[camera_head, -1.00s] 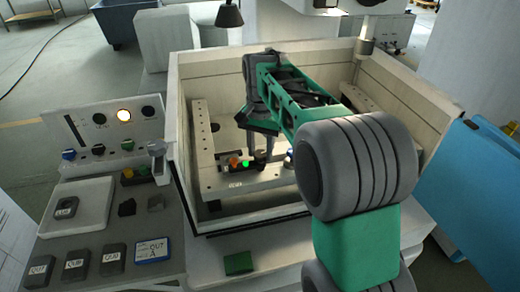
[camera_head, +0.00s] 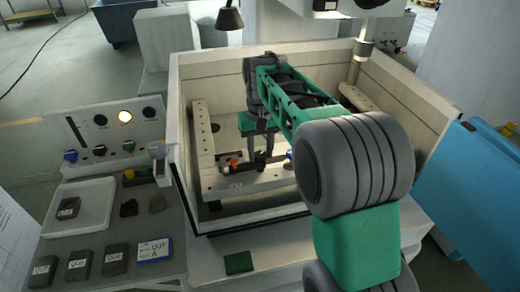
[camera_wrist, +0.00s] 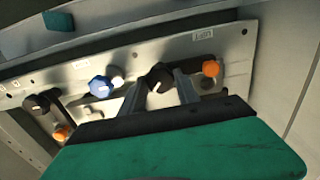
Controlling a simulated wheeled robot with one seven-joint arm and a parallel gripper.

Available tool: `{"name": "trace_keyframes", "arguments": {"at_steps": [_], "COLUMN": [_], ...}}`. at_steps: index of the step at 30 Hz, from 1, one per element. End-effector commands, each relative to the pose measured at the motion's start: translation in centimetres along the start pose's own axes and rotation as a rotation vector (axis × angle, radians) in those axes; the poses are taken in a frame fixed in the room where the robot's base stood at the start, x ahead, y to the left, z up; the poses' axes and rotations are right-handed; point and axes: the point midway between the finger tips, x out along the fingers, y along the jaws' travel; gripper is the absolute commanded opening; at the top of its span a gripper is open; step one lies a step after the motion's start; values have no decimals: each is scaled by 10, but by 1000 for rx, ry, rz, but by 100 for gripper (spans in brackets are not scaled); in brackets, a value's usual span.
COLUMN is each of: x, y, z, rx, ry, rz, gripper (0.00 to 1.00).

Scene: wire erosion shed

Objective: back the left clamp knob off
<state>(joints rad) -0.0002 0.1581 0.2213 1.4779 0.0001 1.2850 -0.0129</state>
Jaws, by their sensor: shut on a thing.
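The left clamp's black knob (camera_wrist: 158,78), with a white pointer mark, sits between the fingers of my gripper (camera_wrist: 160,88) in the wrist view. My gripper is shut on it. In the head view my gripper (camera_head: 260,162) points down at the front rail (camera_head: 215,183) of the frame inside the tank, and it hides most of the knob. An orange piece (camera_head: 235,163) lies just left of the fingers and also shows in the wrist view (camera_wrist: 210,68). A second black knob (camera_wrist: 35,104) and a blue knob (camera_wrist: 100,87) stand on the wrist view's left side.
A control panel (camera_head: 110,125) and a tray (camera_head: 88,228) with labelled blocks are at left. A green block (camera_head: 239,263) lies in front of the tank. A blue panel (camera_head: 480,190) is at right.

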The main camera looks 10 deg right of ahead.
Motion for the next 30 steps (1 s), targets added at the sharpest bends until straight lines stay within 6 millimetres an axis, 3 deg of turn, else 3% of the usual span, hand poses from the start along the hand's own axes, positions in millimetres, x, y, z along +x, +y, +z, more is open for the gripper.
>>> {"name": "trace_keyframes", "arguments": {"at_steps": [30], "x": [-2], "y": [0], "z": [-1], "rx": [-960], "ry": [3], "rz": [1], "gripper": [0]}}
